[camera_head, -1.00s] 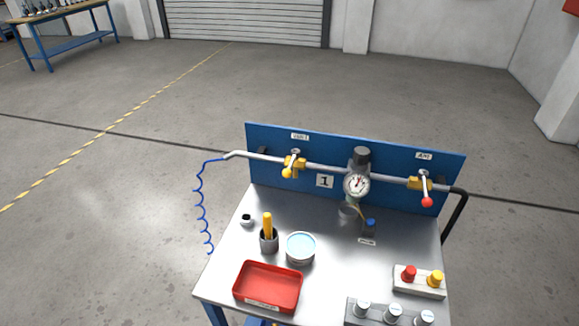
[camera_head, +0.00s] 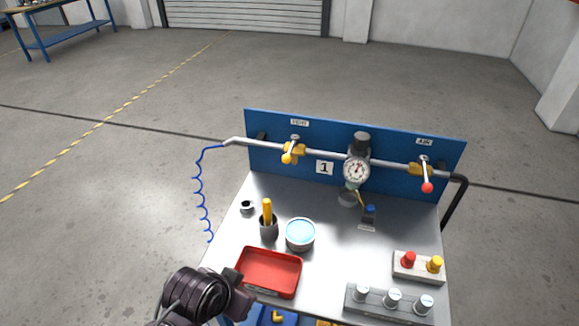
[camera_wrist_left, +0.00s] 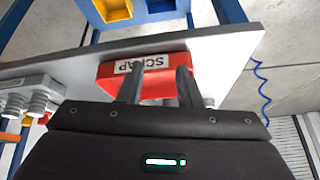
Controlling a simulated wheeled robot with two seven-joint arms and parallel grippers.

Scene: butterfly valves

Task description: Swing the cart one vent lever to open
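In the head view, cart one has a blue back panel (camera_head: 390,186) marked "1". Its vent valve (camera_head: 294,150) is yellow, on the silver pipe below the VENT label (camera_head: 299,122). The vent lever's yellow ball knob (camera_head: 287,158) hangs down and slightly left of the pivot. My left arm has come in at the bottom, left of the red tray, far below the lever and not touching it. In the left wrist view my left gripper (camera_wrist_left: 158,76) has its two fingers apart with nothing held, in front of the red SCRAP tray (camera_wrist_left: 152,87). My right gripper is out of view.
The AIR lever (camera_head: 427,187) with a red knob and a gauge (camera_head: 357,169) share the pipe. A blue coiled hose (camera_head: 201,200) hangs left.

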